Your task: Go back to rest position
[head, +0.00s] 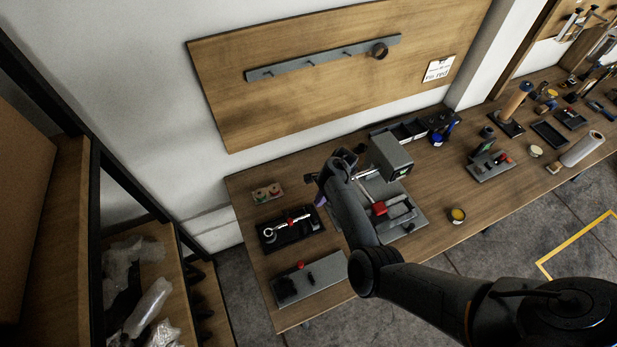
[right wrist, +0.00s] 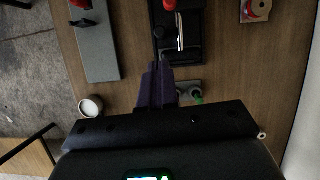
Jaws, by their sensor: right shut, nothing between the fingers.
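My right arm comes in from the lower right of the head view and reaches over the workbench (head: 345,290). My right gripper (head: 320,199) is at its end, partly hidden by the wrist, with a bit of purple finger showing. In the right wrist view the two dark purple fingers of the right gripper (right wrist: 158,85) lie together, shut, with nothing between them. They point toward a black tray (right wrist: 196,53) holding a metal tool. My left gripper is not in view.
A shelf with plastic-wrapped items (head: 150,300) stands at left. A wooden board (head: 300,100) hangs behind.

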